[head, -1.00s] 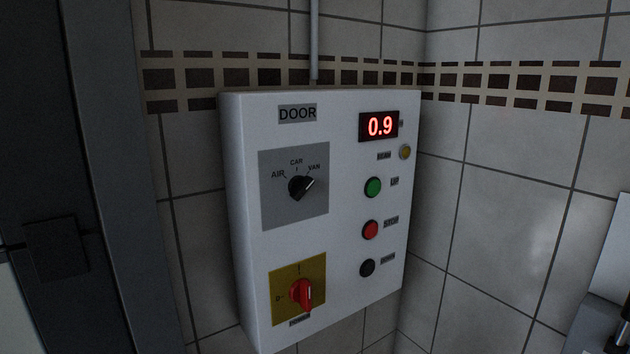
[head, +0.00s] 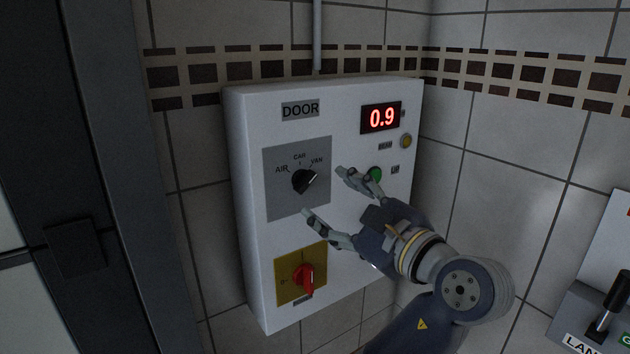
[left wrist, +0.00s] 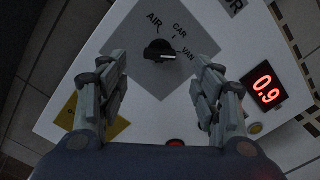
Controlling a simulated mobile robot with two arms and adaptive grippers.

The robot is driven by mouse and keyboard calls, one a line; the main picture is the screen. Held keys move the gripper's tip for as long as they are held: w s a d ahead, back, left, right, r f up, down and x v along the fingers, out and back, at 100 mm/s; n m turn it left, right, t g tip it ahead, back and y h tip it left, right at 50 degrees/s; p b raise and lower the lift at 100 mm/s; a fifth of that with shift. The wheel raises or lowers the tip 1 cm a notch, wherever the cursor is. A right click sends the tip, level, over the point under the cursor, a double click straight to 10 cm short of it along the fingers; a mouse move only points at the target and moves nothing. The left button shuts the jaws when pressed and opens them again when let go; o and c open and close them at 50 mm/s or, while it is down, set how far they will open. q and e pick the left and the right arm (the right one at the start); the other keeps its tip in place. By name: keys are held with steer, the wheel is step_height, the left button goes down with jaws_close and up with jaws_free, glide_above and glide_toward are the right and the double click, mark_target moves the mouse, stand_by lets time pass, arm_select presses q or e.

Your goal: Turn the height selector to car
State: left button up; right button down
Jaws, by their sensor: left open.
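The height selector (head: 304,181) is a black knob on a grey plate (head: 285,204) marked AIR, CAR and VAN. Its white pointer line aims up and right, toward VAN. In the left wrist view the selector (left wrist: 159,52) lies ahead between the fingertips, with its white line toward VAN. My left gripper (head: 324,193) is open and empty, just right of the selector in the head view. One fingertip is right of the knob and the other below it, both apart from it. My right gripper is out of view.
The white control box (head: 245,240) hangs on a tiled wall. It carries a red power switch (head: 305,278) on a yellow plate, a green button (head: 375,174) partly behind a finger, and a red display (head: 381,118) reading 0.9. A lever (head: 613,303) stands at the far right.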

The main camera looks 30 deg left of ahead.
mark_target(308, 184)
arm_select(q)
steer(key=p+x, duration=0.1)
steer(key=x, duration=0.4)
steer(key=shift+s+r, duration=0.1)
steer(key=shift+w+a, duration=0.35)
steer(key=shift+a, duration=0.3)
steer(key=shift+c, duration=0.6)
steer(key=c, duration=1)
